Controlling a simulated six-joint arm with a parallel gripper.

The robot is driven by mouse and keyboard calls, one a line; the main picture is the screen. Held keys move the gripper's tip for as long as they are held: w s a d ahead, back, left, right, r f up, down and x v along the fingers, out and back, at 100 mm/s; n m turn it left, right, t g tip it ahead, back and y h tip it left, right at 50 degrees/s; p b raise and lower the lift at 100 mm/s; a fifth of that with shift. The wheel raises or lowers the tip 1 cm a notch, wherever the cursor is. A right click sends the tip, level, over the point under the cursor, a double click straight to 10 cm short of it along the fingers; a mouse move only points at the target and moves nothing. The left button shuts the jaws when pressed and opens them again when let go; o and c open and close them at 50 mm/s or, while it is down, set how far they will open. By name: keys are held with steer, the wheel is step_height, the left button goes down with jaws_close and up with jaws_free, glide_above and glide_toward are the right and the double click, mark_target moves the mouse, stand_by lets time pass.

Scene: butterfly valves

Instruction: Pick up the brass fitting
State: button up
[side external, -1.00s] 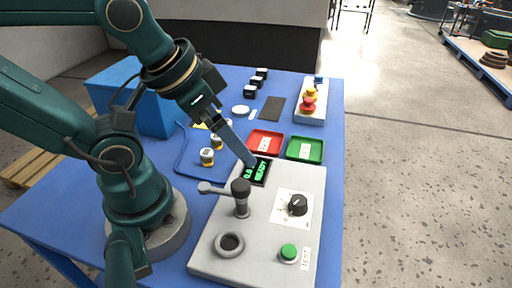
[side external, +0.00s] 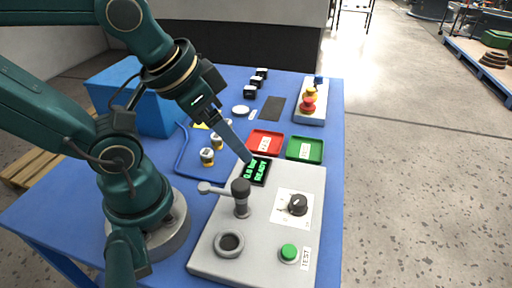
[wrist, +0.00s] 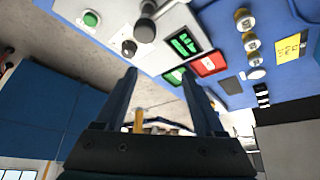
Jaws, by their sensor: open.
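Several small brass-and-white fittings stand in a row on the blue mat, left of my gripper in the side view. The nearest fitting (side external: 207,157) is upright, with another fitting (side external: 217,142) just behind it. They also show at the upper right of the wrist view, where one fitting (wrist: 250,41) is clear. I cannot tell which one is the task's brass fitting. My gripper (side external: 247,159) is above the grey test panel's far edge, apart from the fittings. In the wrist view its fingers (wrist: 160,77) are spread with nothing between them.
A red tray (side external: 265,141) and green tray (side external: 304,149) lie beyond. A blue box (side external: 125,95) stands back left.

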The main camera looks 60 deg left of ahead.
steer(key=n+g, duration=0.6)
steer(key=n, duration=0.4)
glide_above(217, 136)
step_height(217, 136, down, 10)
steer(key=shift+w+r, duration=0.1)
steer(key=shift+r, duration=0.15)
steer(key=shift+a+f, duration=0.15)
steer(key=shift+f, duration=2.35)
jaws_close()
